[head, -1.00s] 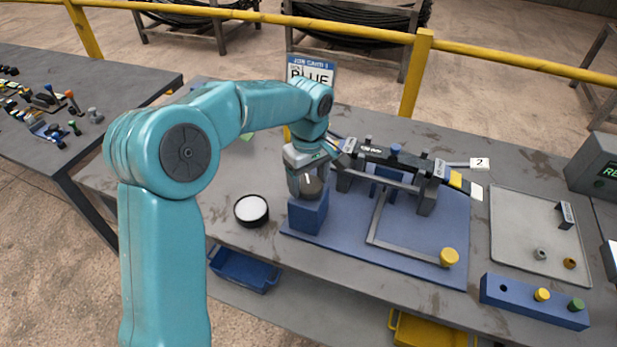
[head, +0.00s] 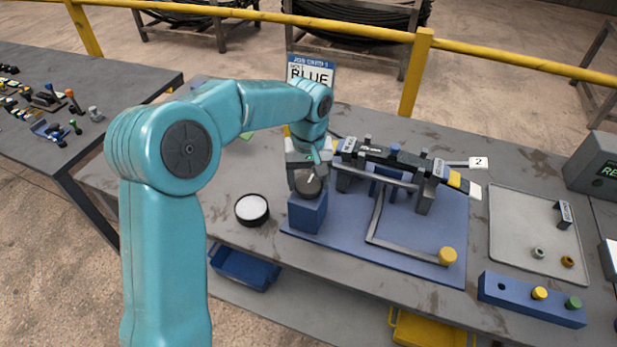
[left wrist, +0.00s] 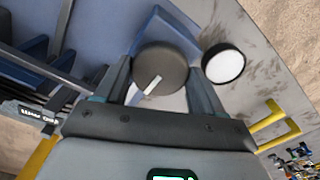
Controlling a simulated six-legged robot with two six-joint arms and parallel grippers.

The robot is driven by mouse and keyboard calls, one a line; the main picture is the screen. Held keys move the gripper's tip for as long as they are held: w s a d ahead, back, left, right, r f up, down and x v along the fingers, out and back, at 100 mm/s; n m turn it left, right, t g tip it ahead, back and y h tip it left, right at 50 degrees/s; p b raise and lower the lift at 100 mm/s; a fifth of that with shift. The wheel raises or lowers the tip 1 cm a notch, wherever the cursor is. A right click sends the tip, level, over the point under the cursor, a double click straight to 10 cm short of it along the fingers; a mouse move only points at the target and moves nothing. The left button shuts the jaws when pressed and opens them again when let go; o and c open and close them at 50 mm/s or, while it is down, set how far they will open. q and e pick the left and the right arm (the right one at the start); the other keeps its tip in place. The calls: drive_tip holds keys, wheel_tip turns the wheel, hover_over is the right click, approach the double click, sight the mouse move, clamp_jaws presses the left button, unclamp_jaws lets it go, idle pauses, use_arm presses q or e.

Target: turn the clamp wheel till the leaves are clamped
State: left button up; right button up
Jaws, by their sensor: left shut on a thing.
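The clamp wheel (head: 308,186) is a dark round knob on top of a blue block (head: 307,213) at the left end of the blue fixture. In the left wrist view the wheel (left wrist: 160,68) shows a pale pointer mark on its face. My left gripper (head: 306,178) comes down from above and is shut on the wheel, one finger on each side. The leaves (head: 390,158) are dark bars lying stacked across the fixture's supports, with yellow and white ends at the right. Whether they are pressed tight cannot be told. My right gripper is not in view.
A round black dish with white inside (head: 251,209) stands left of the block. An L-shaped bar with a yellow knob (head: 447,256) lies across the blue base plate (head: 420,225). A grey tray (head: 510,215) and a blue block with coloured plugs (head: 530,301) are at right.

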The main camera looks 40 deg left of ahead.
sight(309, 183)
use_arm(q)
drive_tip(key=shift+w+r, duration=0.1)
drive_tip(key=shift+r, duration=0.05)
drive_tip(key=o, duration=0.9)
drive_tip(key=shift+o, duration=0.7)
drive_tip(key=shift+r, duration=0.3)
wheel_tip(309, 183, up, 16)
drive_tip(key=p, duration=0.1)
drive_tip(key=shift+f, duration=0.15)
